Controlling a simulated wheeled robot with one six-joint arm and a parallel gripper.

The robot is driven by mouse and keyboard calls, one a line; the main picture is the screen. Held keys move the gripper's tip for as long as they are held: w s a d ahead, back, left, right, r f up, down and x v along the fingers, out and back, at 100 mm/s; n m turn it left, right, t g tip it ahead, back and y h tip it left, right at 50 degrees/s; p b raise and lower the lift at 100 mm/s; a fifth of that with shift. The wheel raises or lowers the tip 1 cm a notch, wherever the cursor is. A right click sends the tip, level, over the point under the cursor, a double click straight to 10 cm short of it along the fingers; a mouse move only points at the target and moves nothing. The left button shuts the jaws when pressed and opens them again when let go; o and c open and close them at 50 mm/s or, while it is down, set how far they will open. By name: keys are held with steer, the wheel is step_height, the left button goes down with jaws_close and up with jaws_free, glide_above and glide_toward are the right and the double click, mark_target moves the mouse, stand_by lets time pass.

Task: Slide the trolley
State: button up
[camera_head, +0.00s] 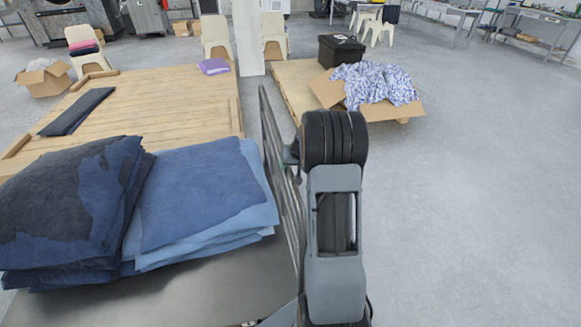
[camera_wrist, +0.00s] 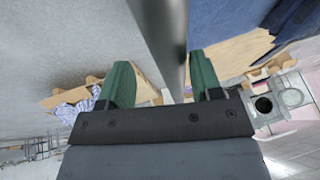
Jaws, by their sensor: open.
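The trolley (camera_head: 215,290) is a grey metal cart at the lower left of the head view, bearing stacks of folded dark and blue denim (camera_head: 195,195). Its upright metal rail frame (camera_head: 272,140) stands at its right side. My gripper (camera_wrist: 161,70) is open in the wrist view, with one green finger on each side of a smooth metal bar (camera_wrist: 160,28) of the trolley. I cannot tell whether either finger touches the bar. In the head view my arm hides most of my gripper, which is beside the rail.
A large wooden platform (camera_head: 160,95) lies beyond the trolley. Behind the rail, a smaller pallet (camera_head: 290,85) bears an open cardboard box (camera_head: 375,110) of patterned cloth and a black crate (camera_head: 341,50). Grey floor (camera_head: 480,190) is clear on the right.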

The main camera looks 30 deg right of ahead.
steer(key=v, duration=1.2)
steer(key=shift+a+r, duration=0.2)
steer(key=shift+r, duration=0.05)
steer(key=s+a, duration=0.2)
steer(key=s+a+f+g, duration=0.1)
steer(key=s+a, duration=0.1)
steer(key=s+a+f+m+g, duration=0.1)
steer(key=s+a, duration=0.2)
steer(key=shift+f, duration=0.1)
steer(key=s+a+r+n, duration=0.2)
steer(key=s+a, duration=0.3)
steer(key=a, duration=0.4)
steer(key=s+a+r+n+p, duration=0.1)
steer(key=s+a+r+n, duration=0.2)
steer(key=s+a, duration=0.3)
steer(key=a, duration=0.2)
steer(key=shift+s+a+n+t, duration=0.2)
steer(key=shift+a+n+t, duration=0.1)
steer(key=shift+a+n, duration=0.1)
steer(key=shift+c, duration=0.3)
